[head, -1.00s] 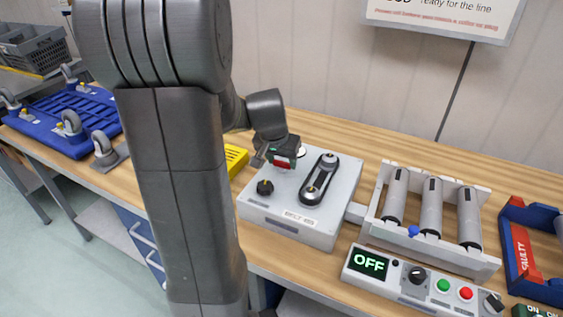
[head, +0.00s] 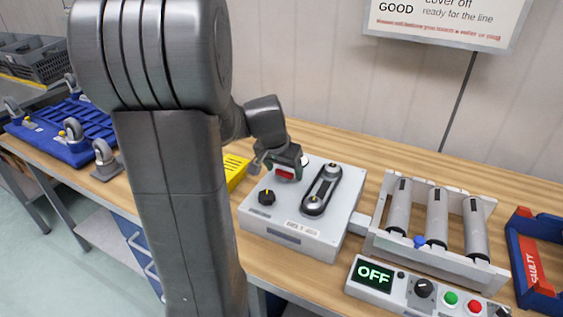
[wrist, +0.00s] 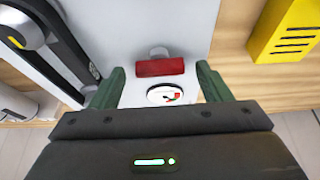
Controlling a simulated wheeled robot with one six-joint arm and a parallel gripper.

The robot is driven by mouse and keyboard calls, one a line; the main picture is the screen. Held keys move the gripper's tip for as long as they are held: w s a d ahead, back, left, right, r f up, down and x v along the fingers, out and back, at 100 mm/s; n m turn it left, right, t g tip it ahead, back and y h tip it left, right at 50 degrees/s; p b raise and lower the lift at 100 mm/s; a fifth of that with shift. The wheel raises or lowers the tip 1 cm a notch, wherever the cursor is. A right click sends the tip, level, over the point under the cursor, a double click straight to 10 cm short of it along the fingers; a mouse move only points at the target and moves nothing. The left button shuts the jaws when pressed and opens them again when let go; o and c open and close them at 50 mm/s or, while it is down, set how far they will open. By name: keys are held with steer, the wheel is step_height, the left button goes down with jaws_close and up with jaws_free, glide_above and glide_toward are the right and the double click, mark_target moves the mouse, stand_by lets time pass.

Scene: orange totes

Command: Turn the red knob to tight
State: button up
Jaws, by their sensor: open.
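The red knob (wrist: 160,67) is a bar-shaped handle on the top of a light grey machine box (head: 290,233). In the wrist view it lies crosswise between my gripper's two green fingers, with a gap on each side. My gripper (wrist: 160,74) is open and not closed on the knob. In the head view my gripper (head: 284,163) is at the back left of the box, partly covering the red knob (head: 285,173). A round white dial (wrist: 165,95) with a red mark and a dark needle sits beside the knob; its lower part is hidden by my gripper.
A black knob (head: 267,197) and a belt drive (head: 321,190) share the box top. A yellow block (head: 235,170) stands to its left. A roller unit (head: 437,217) and a control panel reading OFF (head: 375,273) stand to the right.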

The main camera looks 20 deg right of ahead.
steer(key=v, duration=1.3)
steer(key=shift+s+r, duration=0.15)
steer(key=shift+r, duration=0.15)
steer(key=shift+a+f, duration=0.1)
steer(key=shift+f, duration=0.05)
steer(key=x, duration=1.3)
steer(key=shift+f, duration=0.3)
steer(key=shift+r, duration=0.1)
steer(key=shift+r, duration=0.1)
